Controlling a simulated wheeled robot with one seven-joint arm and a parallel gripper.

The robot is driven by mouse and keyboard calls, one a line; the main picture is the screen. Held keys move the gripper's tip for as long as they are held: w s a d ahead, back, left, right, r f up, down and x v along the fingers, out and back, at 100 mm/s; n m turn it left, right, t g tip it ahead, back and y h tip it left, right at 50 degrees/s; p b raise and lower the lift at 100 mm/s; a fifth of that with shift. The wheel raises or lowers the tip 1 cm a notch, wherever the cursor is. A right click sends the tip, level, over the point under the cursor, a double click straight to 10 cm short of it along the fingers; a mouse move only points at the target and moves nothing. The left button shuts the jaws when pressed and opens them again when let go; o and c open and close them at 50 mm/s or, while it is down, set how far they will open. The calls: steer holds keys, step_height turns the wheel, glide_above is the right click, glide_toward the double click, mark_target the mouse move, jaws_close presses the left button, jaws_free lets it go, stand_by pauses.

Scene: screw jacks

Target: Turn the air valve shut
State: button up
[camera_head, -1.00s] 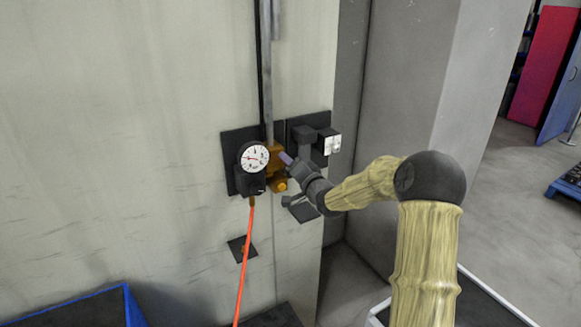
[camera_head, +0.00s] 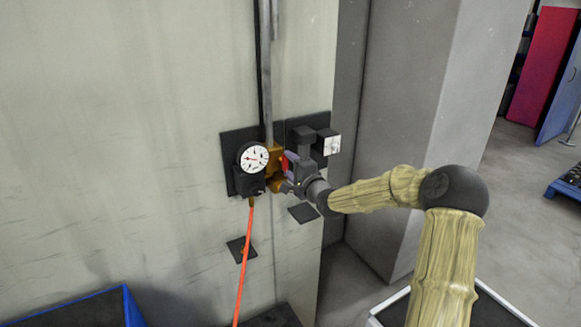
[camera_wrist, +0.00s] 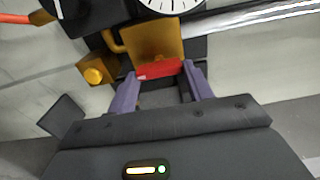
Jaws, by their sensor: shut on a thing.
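The air valve is a brass body (camera_head: 274,158) on a dark wall plate, at the foot of a grey vertical pipe; it also shows in the wrist view (camera_wrist: 150,42). Its handle is red (camera_wrist: 160,70) and sits between my two purple fingers in the wrist view; a little of the red handle shows in the head view (camera_head: 291,156). My gripper (camera_head: 287,164) is shut on the handle, close in front of the valve. The handle's far side and part of the valve are hidden by my gripper.
A white dial gauge (camera_head: 253,158) is just left of the valve, with an orange hose (camera_head: 244,255) hanging below it. A dark bracket with a white-faced box (camera_head: 327,142) is close on the right. A blue-edged bin (camera_head: 75,308) stands lower left.

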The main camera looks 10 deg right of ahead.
steer(key=shift+f, duration=0.1)
steer(key=o, duration=1)
steer(key=b+v, duration=0.5)
steer(key=v, duration=1.2)
steer(key=shift+s, duration=0.2)
